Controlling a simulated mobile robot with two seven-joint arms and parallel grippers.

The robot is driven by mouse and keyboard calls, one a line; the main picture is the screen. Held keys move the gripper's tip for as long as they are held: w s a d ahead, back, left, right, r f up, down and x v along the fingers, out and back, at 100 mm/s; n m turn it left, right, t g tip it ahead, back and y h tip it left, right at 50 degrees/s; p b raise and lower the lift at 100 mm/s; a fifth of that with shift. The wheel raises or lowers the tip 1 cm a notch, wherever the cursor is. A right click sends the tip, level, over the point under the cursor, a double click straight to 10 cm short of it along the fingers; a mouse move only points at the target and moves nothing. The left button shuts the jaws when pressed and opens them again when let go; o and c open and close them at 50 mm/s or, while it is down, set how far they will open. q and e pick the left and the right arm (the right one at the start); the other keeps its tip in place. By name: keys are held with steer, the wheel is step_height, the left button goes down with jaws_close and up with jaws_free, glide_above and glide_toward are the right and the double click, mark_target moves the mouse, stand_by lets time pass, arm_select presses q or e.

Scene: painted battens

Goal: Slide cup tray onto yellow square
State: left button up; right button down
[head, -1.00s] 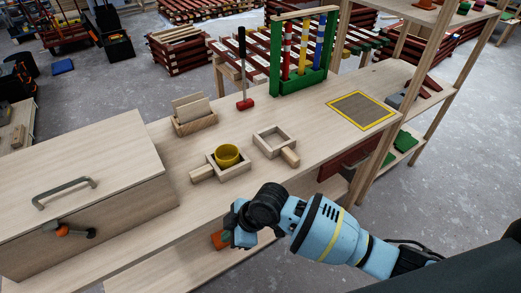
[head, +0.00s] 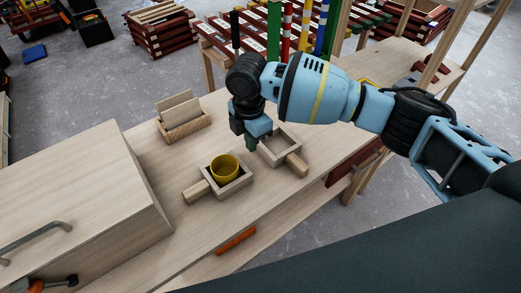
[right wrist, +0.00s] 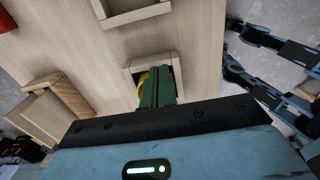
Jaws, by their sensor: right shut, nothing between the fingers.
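The cup tray (head: 238,186) is a small square wooden tray with a stub handle, standing on the workbench. A yellow cup (head: 224,168) sits inside it. In the right wrist view the cup (right wrist: 142,82) is partly hidden behind my green fingers. The yellow square (head: 367,82) is almost wholly hidden behind my right arm; only a sliver of its border shows. My right gripper (head: 251,145) points down, shut and empty, just beyond the cup tray and beside the empty tray. Its fingers (right wrist: 157,78) show close together in the wrist view. My left gripper is out of view.
An empty wooden tray with a handle (head: 296,164) stands right of the cup tray. A wooden rack (head: 185,129) stands behind it on the left. A large wooden box (head: 80,200) fills the bench's left end. The green frame with striped posts is partly hidden by my arm.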

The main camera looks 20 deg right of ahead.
mark_target(263, 165)
step_height(263, 165, down, 10)
steer(key=shift+r+b, duration=0.1)
steer(key=shift+b, duration=0.2)
steer(key=d, duration=0.1)
steer(key=w+d, duration=0.1)
steer(key=shift+d, duration=0.4)
steer(key=shift+w+d+f, duration=0.2)
steer(key=shift+d, duration=0.3)
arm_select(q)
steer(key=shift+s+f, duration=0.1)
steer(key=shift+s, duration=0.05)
